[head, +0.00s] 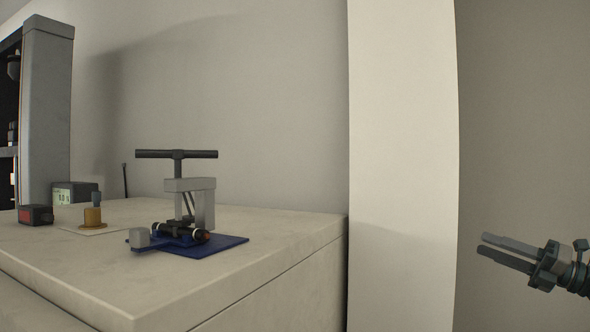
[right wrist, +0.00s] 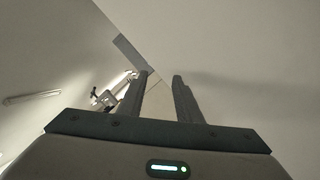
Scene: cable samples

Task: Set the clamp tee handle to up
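The clamp (head: 190,192) stands on a blue base plate (head: 222,243) on the counter, left of the middle in the head view. Its dark tee handle (head: 177,154) is a level bar on top of a short post, above the grey frame. A small, unclear shape that looks like the clamp (right wrist: 106,97) shows in the right wrist view. My right gripper (head: 494,250) is at the right edge of the head view, well away from the clamp. Its fingers stand apart with nothing between them, as the right wrist view (right wrist: 162,77) also shows. My left gripper is not in view.
The pale counter (head: 285,234) ends at a light wall column (head: 403,165) between clamp and right gripper. Left of the clamp are a brass weight-like piece (head: 93,217), a small display box (head: 75,193) and a black-and-red block (head: 36,215). A grey post (head: 46,110) stands far left.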

